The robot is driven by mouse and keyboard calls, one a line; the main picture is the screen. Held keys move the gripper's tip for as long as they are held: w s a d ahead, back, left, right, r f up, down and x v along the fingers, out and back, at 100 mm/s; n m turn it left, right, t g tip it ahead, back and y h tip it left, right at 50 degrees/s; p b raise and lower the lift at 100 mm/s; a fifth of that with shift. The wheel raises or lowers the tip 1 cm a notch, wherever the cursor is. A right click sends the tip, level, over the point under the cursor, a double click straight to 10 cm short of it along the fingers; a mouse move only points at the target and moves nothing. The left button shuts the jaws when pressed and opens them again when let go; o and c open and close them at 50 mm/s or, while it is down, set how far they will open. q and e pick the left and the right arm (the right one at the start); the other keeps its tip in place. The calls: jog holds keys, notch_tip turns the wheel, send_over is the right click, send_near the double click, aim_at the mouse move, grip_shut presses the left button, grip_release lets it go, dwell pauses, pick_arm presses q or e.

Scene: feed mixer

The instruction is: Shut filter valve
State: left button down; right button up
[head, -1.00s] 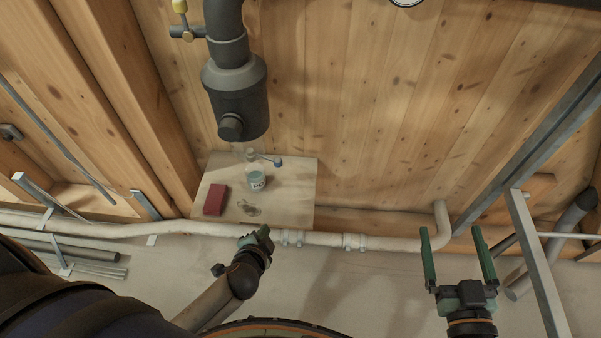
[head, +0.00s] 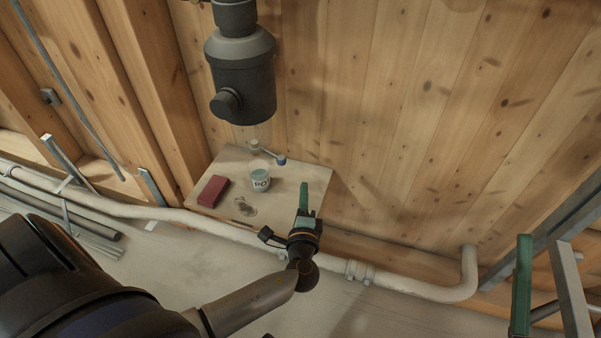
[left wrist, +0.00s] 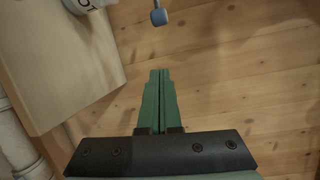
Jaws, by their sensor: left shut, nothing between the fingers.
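A dark grey filter housing (head: 240,75) hangs on a pipe against the wooden wall. Below it a small valve lever with a blue tip (head: 281,159) sticks out to the right, over a small shelf. The blue tip also shows at the top of the left wrist view (left wrist: 158,16). My left gripper (head: 304,190) is shut and empty, its green fingers together, below and to the right of the blue tip and apart from it.
The shelf (head: 300,180) carries a red block (head: 213,191), a labelled jar (head: 260,176) below the filter and a dark stain. A pale pipe (head: 410,287) runs along the wall's foot. A metal strut (head: 572,290) stands at the right.

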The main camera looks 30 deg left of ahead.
aim_at(271, 154)
pick_arm(q)
jog(key=shift+w+r, duration=0.1)
jog(key=shift+w, duration=0.05)
pick_arm(e)
jog(key=shift+s+r, duration=0.15)
pick_arm(q)
jog(key=shift+w, duration=0.1)
jog(key=w+a+b, duration=0.1)
jog(key=w+a, duration=0.4)
jog(key=a, duration=0.2)
jog(key=shift+w+a, duration=0.2)
jog(key=shift+a, duration=0.05)
pick_arm(e)
jog(key=shift+s+a+r+n+y, duration=0.1)
jog(key=shift+s+r+n+y, duration=0.55)
jog(key=shift+y, duration=0.2)
jog(key=shift+s+a+r+n+y, duration=0.1)
jog(key=shift+s+r+n+y, duration=0.35)
jog(key=shift+n+y, duration=0.35)
pick_arm(q)
jog(key=shift+s, duration=0.15)
pick_arm(e)
jog(key=shift+f, duration=0.1)
